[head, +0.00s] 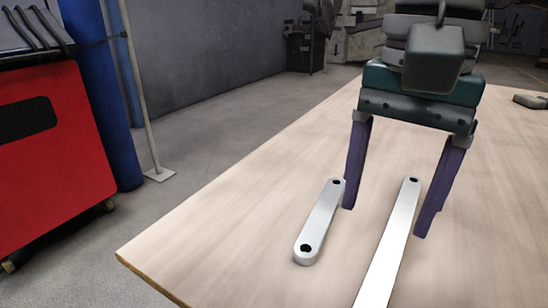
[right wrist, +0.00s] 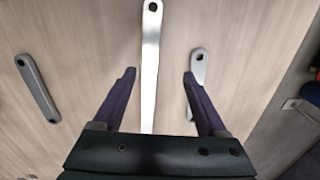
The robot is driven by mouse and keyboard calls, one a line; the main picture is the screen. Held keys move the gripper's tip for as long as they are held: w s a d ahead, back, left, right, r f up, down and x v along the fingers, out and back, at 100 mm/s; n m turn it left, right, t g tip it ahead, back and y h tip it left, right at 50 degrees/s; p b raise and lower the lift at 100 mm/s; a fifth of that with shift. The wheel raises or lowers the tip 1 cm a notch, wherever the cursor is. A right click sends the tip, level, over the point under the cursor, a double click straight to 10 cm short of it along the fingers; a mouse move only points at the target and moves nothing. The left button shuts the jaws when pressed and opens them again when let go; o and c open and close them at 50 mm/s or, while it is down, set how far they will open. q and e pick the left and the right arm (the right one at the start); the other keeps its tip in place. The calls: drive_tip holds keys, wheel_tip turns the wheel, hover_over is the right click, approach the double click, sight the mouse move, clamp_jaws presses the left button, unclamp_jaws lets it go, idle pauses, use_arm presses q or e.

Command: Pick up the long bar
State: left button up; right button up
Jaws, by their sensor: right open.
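The long bar (head: 393,245) is a flat silver strip with a hole at its far end. It lies on the wooden table and runs out of the bottom of the head view. My right gripper (head: 385,221) is open, with its two purple fingers on either side of the bar. In the right wrist view the long bar (right wrist: 150,65) lies between the open fingers, nearer the left one, and its lower end is hidden by the gripper body. I cannot tell how high the fingertips are above the table. My left gripper is not in view.
A shorter silver bar (head: 320,222) with two holes lies left of the long bar, close to one finger. A darker grey bar (right wrist: 37,88) lies at the left in the right wrist view. A grey piece (head: 530,101) lies at the table's far right. A red cabinet (head: 55,150) stands left.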

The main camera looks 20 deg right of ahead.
sight(378, 283)
drive_tip(key=f, duration=0.3)
drive_tip(key=s+f+b, duration=0.1)
drive_tip(key=shift+d+f, duration=0.25)
drive_tip(key=shift+d, duration=0.15)
drive_tip(key=f, duration=0.2)
drive_tip(key=f+b, duration=0.1)
drive_tip(key=f, duration=0.2)
drive_tip(key=shift+s+a+f, duration=0.1)
drive_tip(key=shift+s+f, duration=0.2)
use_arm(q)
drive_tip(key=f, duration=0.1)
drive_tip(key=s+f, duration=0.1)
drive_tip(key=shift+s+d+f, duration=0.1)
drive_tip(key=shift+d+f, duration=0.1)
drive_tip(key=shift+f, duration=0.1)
use_arm(e)
drive_tip(key=c, duration=0.7)
clamp_jaws()
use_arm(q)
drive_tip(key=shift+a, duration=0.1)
use_arm(e)
drive_tip(key=shift+w+r, duration=0.1)
